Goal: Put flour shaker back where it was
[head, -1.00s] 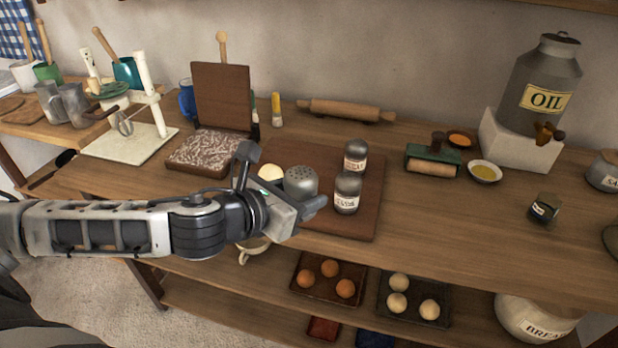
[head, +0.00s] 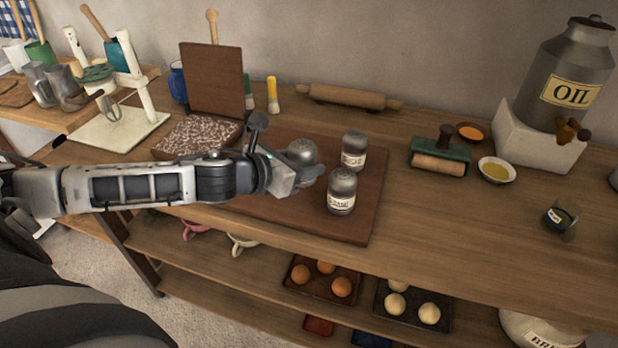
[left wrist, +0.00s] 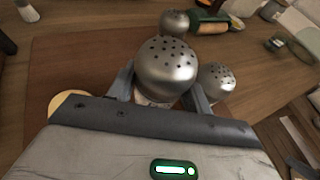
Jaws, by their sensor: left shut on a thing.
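My left gripper (head: 298,178) is shut on a grey metal shaker (head: 303,150) with a pierced domed top. In the left wrist view the shaker (left wrist: 166,66) stands between the two fingers (left wrist: 162,92); its label is hidden, so I cannot read whether it says flour. It is over the dark wooden board (head: 362,215); I cannot see its base or whether it touches the board. Two similar labelled shakers stand upright on the board to its right, a rear one (head: 353,151) and a front one (head: 341,190). My right gripper is not in view.
A rolling pin (head: 348,96) lies behind the board. A green roller tool (head: 440,157), small bowls (head: 496,170) and an oil can (head: 567,75) stand to the right. A speckled slab (head: 195,137) is at the left. The counter between board and jar (head: 561,217) is clear.

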